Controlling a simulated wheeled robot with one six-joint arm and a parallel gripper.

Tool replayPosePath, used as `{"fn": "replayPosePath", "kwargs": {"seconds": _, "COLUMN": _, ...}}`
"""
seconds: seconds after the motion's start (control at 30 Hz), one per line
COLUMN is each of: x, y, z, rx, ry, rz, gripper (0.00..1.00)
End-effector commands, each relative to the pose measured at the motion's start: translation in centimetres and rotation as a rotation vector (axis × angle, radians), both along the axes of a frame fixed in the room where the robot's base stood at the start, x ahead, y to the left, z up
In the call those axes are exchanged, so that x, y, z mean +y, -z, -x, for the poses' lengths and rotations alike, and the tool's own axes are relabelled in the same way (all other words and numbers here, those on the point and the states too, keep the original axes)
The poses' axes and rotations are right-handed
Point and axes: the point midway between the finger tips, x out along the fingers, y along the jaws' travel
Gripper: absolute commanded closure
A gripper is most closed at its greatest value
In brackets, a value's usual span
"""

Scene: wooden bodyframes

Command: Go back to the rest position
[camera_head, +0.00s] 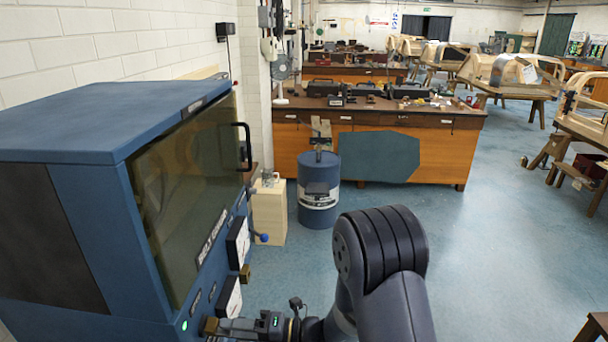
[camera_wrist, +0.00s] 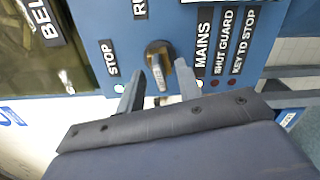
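My gripper (camera_head: 222,326) is at the lower front of the blue machine (camera_head: 75,235) in the head view. In the wrist view my gripper (camera_wrist: 158,76) has its two fingers apart, one on each side of a brass-coloured rotary switch (camera_wrist: 157,54). The switch sits on the blue panel between the STOP and MAINS labels. A gap shows between the fingers and the switch, so nothing looks gripped. My dark arm (camera_head: 385,265) reaches from the bottom centre towards the panel.
The machine's dark window door has a black handle (camera_head: 243,146). A blue ball-ended lever (camera_head: 263,237) sticks out from its front. A blue drum (camera_head: 319,190) and a pale wooden box (camera_head: 269,211) stand beyond, before a workbench (camera_head: 440,155).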

Motion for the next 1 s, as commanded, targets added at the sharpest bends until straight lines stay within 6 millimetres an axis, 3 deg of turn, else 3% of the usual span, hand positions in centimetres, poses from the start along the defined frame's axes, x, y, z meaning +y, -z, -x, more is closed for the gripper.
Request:
{"fn": "replayPosePath", "kwargs": {"seconds": 0.3, "x": -5.5, "y": 0.2, "z": 0.3, "rx": 0.017, "ry": 0.006, "rz": -0.002, "gripper": 0.66}}
{"fn": "replayPosePath", "kwargs": {"seconds": 0.7, "x": -11.0, "y": 0.2, "z": 0.8, "rx": 0.017, "ry": 0.003, "rz": -0.001, "gripper": 0.66}}
{"fn": "replayPosePath", "kwargs": {"seconds": 1.0, "x": -6.1, "y": -0.2, "z": 0.6, "rx": 0.018, "ry": -0.005, "rz": -0.001, "gripper": 0.66}}
